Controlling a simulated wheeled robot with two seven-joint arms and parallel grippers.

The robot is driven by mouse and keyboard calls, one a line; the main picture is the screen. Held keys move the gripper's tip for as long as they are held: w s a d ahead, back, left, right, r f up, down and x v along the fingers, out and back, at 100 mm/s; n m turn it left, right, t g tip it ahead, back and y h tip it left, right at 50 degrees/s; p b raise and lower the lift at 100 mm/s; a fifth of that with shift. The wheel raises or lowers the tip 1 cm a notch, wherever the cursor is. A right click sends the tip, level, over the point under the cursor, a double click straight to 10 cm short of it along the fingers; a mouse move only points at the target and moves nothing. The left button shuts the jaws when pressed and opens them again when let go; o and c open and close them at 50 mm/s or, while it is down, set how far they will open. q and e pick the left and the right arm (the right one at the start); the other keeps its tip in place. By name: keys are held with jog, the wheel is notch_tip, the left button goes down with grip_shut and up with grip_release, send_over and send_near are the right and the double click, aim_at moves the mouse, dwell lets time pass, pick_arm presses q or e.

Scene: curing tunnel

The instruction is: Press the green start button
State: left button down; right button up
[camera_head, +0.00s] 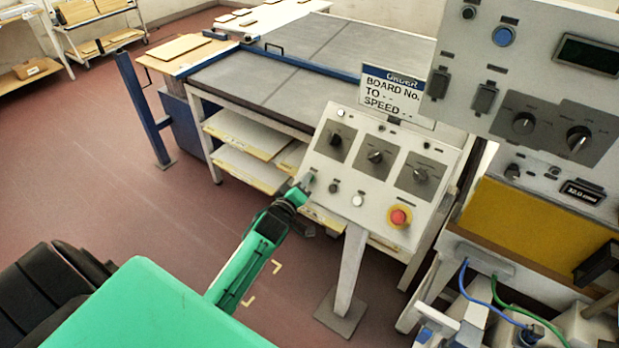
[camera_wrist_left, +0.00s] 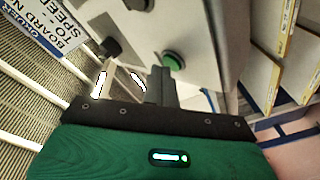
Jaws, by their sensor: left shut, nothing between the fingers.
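The control panel (camera_head: 352,150) is a tilted light box on a post, with several dials and buttons. The green start button (camera_wrist_left: 173,61) shows in the left wrist view as a round green cap in a dark ring, just beyond my fingertips. In the head view my gripper largely covers that spot at the panel's lower left corner. My left gripper (camera_head: 302,188) is shut and empty, its tips close to the panel face; it also shows in the left wrist view (camera_wrist_left: 160,88). I cannot tell whether it touches the button. My right gripper is out of view.
A red stop button (camera_head: 398,216) on a yellow ring sits at the panel's lower right. White (camera_head: 358,200) and black (camera_head: 334,187) buttons lie beside my gripper. A grey-topped table (camera_head: 290,75) stands behind, a larger machine at right. The floor at left is clear.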

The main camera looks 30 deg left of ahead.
pick_arm(q)
jog(key=shift+w+f, duration=0.15)
jog(key=shift+f, duration=0.05)
dwell(0.6)
jog(key=shift+s+r+p, duration=0.55)
jog(key=shift+r+p, duration=0.05)
jog(key=shift+p, duration=0.05)
jog(key=s+r+p, duration=0.3)
jog(key=p, duration=0.1)
jog(key=shift+s+a+r, duration=0.15)
jog(key=shift+s+r, duration=0.1)
jog(key=shift+s, duration=0.05)
dwell(0.6)
